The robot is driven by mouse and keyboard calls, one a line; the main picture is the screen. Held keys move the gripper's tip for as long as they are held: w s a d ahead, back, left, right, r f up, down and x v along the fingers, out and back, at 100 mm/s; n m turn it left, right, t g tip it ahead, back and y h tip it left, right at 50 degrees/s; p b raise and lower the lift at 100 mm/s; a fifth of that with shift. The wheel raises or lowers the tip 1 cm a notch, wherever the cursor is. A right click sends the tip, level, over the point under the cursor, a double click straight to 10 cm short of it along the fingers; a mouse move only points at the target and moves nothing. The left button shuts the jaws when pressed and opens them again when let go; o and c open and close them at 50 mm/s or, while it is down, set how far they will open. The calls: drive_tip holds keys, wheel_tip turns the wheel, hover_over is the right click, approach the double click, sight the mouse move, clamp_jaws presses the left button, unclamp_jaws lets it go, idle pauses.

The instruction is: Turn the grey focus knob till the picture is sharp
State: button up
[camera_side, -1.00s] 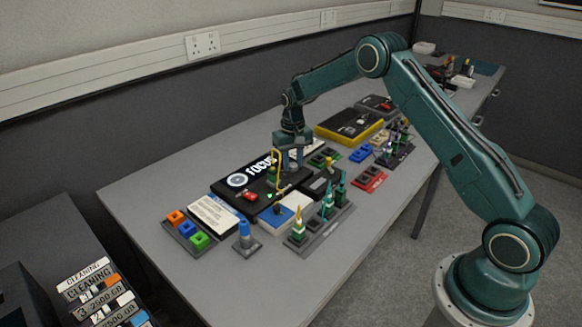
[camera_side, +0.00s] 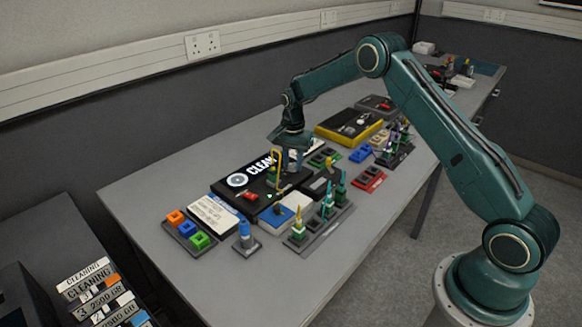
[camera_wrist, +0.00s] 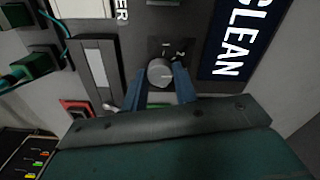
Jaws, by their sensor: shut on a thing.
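The grey focus knob (camera_wrist: 158,71) is a round cap on a dark housing, upper middle in the wrist view. My gripper (camera_wrist: 161,78) is shut on it, one blue finger on each side. In the side view my gripper (camera_side: 291,163) points down at the black panel (camera_side: 262,186), and the knob is hidden there. The strip also shows in the side view (camera_side: 262,164), partly behind my gripper.
A yellow bent rod (camera_side: 277,168) stands close in front of my gripper. Green connectors (camera_side: 327,207) on a grey base stand front right.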

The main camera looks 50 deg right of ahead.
sight(293, 165)
drive_tip(key=shift+m, duration=0.5)
drive_tip(key=o, duration=1)
wheel_tip(293, 165, up, 14)
drive_tip(key=shift+f, duration=0.1)
idle(0.5)
